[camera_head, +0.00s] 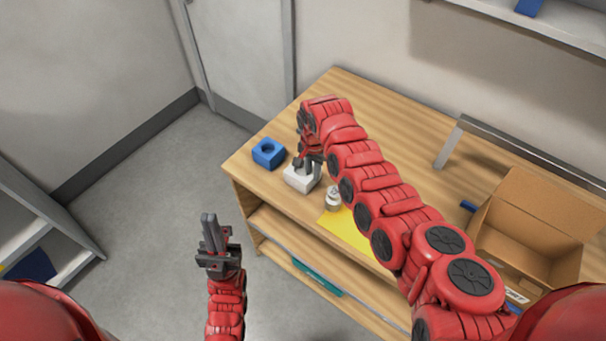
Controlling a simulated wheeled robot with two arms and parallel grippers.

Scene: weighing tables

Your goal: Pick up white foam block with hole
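The white foam block (298,181) lies near the front left edge of the wooden table. My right gripper (304,164) is right above it and its fingers reach down to the block's top. The fingers partly cover the block, and its hole is hidden or too small to tell. I cannot tell whether these fingers are closed on it. My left gripper (209,222) is over the floor in front of the table, away from the block. Its two fingers point up and lie close together with nothing between them.
A blue block (268,153) with a hole stands left of the white block. A small white and grey object (333,198) is at its right, beside a yellow mat (346,230). An open cardboard box (540,240) sits at the right. My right arm spans the table.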

